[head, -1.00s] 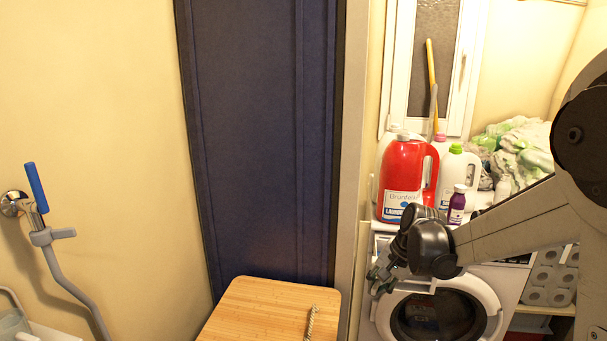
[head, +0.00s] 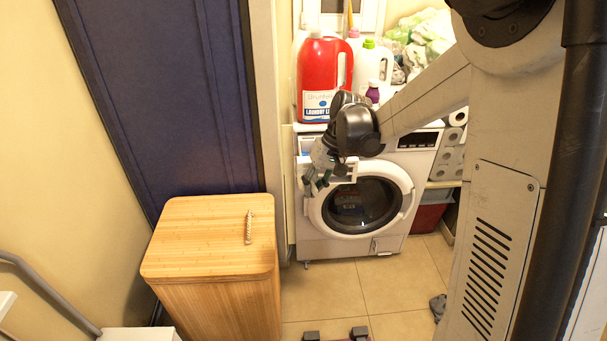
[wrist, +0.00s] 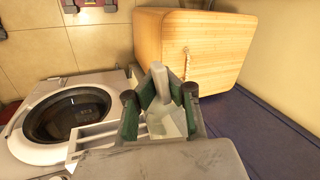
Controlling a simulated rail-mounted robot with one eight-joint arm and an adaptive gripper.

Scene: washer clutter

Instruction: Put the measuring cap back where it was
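My gripper (head: 316,184) is in front of the upper left of the washing machine (head: 300,225). In the wrist view, my gripper's green-padded fingers (wrist: 163,92) stand around a pale upright piece (wrist: 158,80). A translucent whitish part (wrist: 168,123) shows below it. One of these may be the measuring cap, but I cannot tell for sure, nor whether the fingers press on it. A red laundry bottle (head: 318,75) stands on the washer, above and left of my wrist. White drawer-like framing (wrist: 95,140) lies left of the fingers.
A wooden box (head: 205,235) with a small twisted object (head: 249,227) on top stands left of the washer. A white bottle with a green cap (head: 371,62) and a purple bottle (head: 373,92) stand behind my arm. Tiled floor (head: 330,290) is open in front.

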